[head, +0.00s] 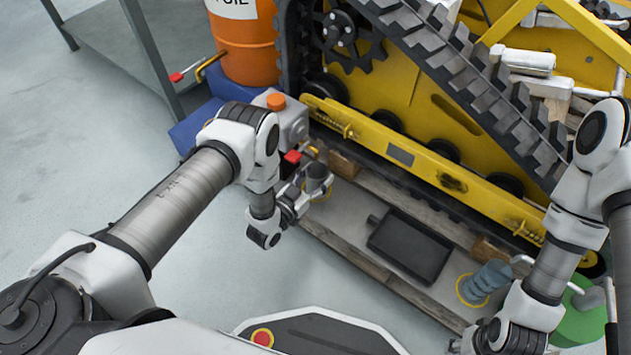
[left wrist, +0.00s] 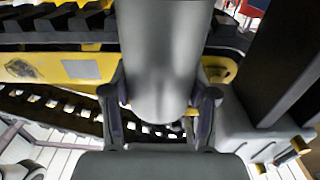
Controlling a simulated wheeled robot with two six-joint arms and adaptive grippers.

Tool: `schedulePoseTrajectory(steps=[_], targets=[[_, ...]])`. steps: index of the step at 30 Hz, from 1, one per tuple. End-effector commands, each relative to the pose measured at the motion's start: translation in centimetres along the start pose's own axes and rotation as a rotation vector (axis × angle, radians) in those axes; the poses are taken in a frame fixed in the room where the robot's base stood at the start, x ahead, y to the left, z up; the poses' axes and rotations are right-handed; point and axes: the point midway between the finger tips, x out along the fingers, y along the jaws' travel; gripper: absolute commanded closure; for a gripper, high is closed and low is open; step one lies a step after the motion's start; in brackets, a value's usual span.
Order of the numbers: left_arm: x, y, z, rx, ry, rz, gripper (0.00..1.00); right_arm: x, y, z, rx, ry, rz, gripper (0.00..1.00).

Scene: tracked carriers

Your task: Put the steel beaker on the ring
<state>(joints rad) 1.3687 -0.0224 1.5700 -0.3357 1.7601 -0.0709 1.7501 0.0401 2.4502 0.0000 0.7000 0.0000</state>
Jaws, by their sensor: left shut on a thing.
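The steel beaker (head: 318,177) is a grey, open-topped cylinder near the middle of the head view. My left gripper (head: 305,190) is shut on it, and the beaker looks roughly upright. In the left wrist view the beaker (left wrist: 160,60) fills the space between both fingers. Part of a yellow ring (head: 327,194) shows by the beaker's lower side; I cannot tell whether the base touches the surface there. Another yellow ring (head: 461,292) lies farther right, around a blue-grey ribbed object (head: 486,281). My right gripper (head: 490,338) is low at the right, its fingers unclear.
A black tray (head: 411,247) lies on the low platform between the rings. The yellow tracked carrier (head: 400,160) rises behind. An orange drum (head: 245,45) and a grey can with an orange cap (head: 290,118) stand left of it. A green round object (head: 580,320) is at right.

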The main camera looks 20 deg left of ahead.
Motion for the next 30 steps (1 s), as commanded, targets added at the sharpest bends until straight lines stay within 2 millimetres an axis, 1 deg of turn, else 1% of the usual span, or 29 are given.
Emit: schedulePoseTrajectory(steps=[1, 3, 5, 7, 12, 14, 19, 23, 24, 25, 26, 30], targets=[[0.8, -0.7, 0.5, 0.001, 0.003, 0.0, 0.79, 1.0, 0.0, 0.0, 0.0, 0.0, 0.0, 0.6], [1.6, -1.4, 0.5, 0.0, 0.003, 0.0, 0.79, 1.3, 0.0, 0.0, 0.0, 0.0, 0.0, 0.6], [2.0, -1.8, 0.5, 0.0, 0.0, -0.001, 0.79, 1.5, 0.0, 0.0, 0.0, 0.0, 0.0, 0.6], [2.2, -2.0, 0.9, 0.0, -0.001, 0.0, 0.79, 1.9, 0.0, 0.0, 0.0, 0.0, 0.0, 0.6], [2.2, -2.0, 3.9, -0.001, -0.001, 0.0, 0.79, 4.2, 0.1, -0.1, 0.001, 0.001, 0.0, 0.6], [2.2, -2.0, 4.1, -0.001, 0.0, 0.0, 0.79, 4.3, 0.1, -0.1, 0.003, 0.002, 0.0, 0.6], [2.2, -1.9, 3.8, -0.001, -0.001, 0.0, 0.79, 3.9, 0.1, -0.1, 0.003, 0.003, 0.0, 0.6], [2.2, -1.9, 4.2, -0.001, -0.001, 0.0, 0.79, 4.2, 0.1, -0.1, 0.003, 0.003, 0.0, 0.6], [2.2, -1.9, 4.1, -0.001, -0.001, 0.0, 0.31, 4.1, 0.1, -0.1, 0.003, 0.002, 0.0, 0.6], [2.2, -1.9, 4.1, -0.001, -0.001, 0.0, 0.2, 4.1, 0.1, -0.1, 0.003, 0.002, 0.0, 0.6], [2.2, -1.9, 4.1, -0.001, -0.001, 0.0, 0.17, 4.1, 0.1, -0.1, 0.003, 0.002, 0.0, 0.6], [2.2, -1.9, 4.1, -0.001, -0.001, 0.0, 0.17, 4.1, 0.1, -0.1, 0.003, 0.002, 0.0, 0.6]])
